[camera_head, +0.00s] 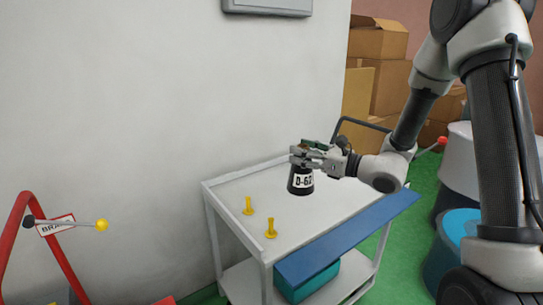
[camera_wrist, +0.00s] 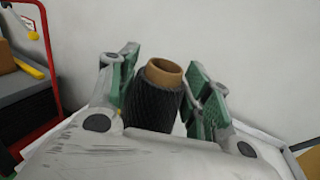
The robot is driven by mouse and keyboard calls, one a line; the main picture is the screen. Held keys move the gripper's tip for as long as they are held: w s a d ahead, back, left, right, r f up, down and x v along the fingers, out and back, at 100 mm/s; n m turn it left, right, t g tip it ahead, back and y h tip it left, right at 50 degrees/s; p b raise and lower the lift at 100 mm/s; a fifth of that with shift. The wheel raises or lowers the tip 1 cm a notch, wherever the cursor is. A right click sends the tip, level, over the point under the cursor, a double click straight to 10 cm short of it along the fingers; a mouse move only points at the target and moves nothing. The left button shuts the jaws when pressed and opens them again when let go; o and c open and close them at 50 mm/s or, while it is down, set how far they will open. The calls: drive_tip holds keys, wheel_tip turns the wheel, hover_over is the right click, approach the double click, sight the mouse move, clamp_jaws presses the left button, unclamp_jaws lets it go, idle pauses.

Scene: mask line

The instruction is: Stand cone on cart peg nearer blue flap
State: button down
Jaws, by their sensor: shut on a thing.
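The cone (camera_head: 300,183) is black and tapered with a white "D-62" label. My gripper (camera_head: 306,153) is shut on its upper part and holds it upright over the back right of the white cart's top (camera_head: 335,196). I cannot tell whether its base touches the cart. In the wrist view the cone (camera_wrist: 152,104) shows a brown, open upper end between the green finger pads of my gripper (camera_wrist: 165,85). Two yellow pegs stand left of the cone: the one nearer the blue flap (camera_head: 271,229) and the farther one (camera_head: 248,206). The blue flap (camera_head: 345,237) runs along the cart's front edge.
A teal box (camera_head: 308,282) sits on the cart's lower shelf. A red frame with a lever (camera_head: 40,216) stands at the left. Cardboard boxes (camera_head: 385,80) and a blue-topped drum (camera_head: 452,240) are at the right. A wall rises behind the cart.

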drive_tip(key=s+a+r+n+g+y, duration=0.25)
drive_tip(key=s+a+n+g, duration=0.35)
drive_tip(key=a, duration=0.4)
drive_tip(key=shift+m+g+y, duration=0.25)
drive_tip(key=shift+m+g, duration=0.25)
drive_tip(key=shift+g, duration=0.1)
drive_tip(key=shift+s+d+f, duration=0.1)
drive_tip(key=shift+s+f, duration=0.05)
drive_tip(key=shift+f, duration=1.9)
drive_tip(key=shift+s+d+f, duration=0.1)
drive_tip(key=shift+f, duration=1.95)
drive_tip(key=shift+s+d+f, duration=0.1)
drive_tip(key=shift+s+f, duration=0.05)
drive_tip(key=shift+f, duration=2.45)
drive_tip(key=c, duration=0.6)
unclamp_jaws()
